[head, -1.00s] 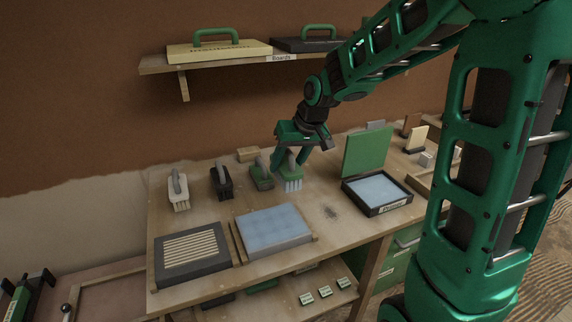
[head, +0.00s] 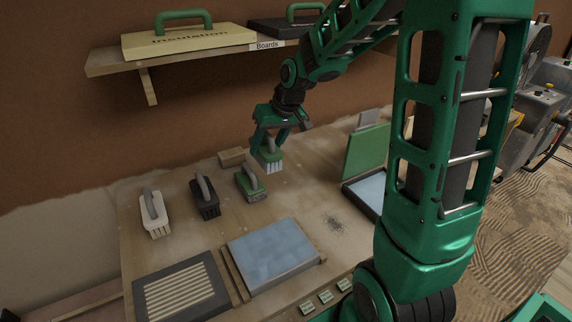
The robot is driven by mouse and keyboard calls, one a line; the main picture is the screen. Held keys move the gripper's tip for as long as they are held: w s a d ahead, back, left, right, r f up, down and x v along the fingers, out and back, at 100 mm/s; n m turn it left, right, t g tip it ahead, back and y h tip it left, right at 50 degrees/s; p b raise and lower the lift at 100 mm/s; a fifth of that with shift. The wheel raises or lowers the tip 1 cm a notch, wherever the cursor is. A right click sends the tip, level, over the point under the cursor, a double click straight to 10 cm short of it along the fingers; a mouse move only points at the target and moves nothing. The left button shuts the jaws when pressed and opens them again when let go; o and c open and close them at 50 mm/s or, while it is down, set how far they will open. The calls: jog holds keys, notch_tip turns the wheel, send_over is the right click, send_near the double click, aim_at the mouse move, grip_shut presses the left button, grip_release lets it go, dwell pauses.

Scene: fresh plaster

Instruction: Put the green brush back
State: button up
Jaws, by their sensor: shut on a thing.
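My gripper (head: 270,141) is shut on a green brush (head: 272,161) with pale bristles, held upright with the bristles down. The held brush shows over the back part of the workbench (head: 300,205); it looks raised, though its exact height is hard to tell. A second green brush (head: 250,184), with a grey handle, stands on the bench just left of and in front of it. A black brush (head: 204,196) and a white brush (head: 155,215) stand further left in the same row. The fingers hide the upper part of the held brush.
A small wooden block (head: 231,157) lies behind the brushes. A blue-topped tray (head: 272,254) and a slatted dark tray (head: 182,290) lie in front. An open green-lidded box (head: 367,150) stands right. A wall shelf (head: 110,64) hangs above. Bench around the dark smudge is clear.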

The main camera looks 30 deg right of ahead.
jog(key=shift+w+d+f, duration=0.1)
jog(key=shift+d+f, duration=1.95)
jog(key=shift+f, duration=0.15)
jog(key=shift+w+d+f, duration=0.1)
jog(key=shift+d+f, duration=1.9)
jog(key=shift+f, duration=0.2)
jog(key=o, duration=1.1)
jog(key=shift+o, duration=0.2)
jog(key=v, duration=1.2)
jog(key=shift+s+a, duration=0.1)
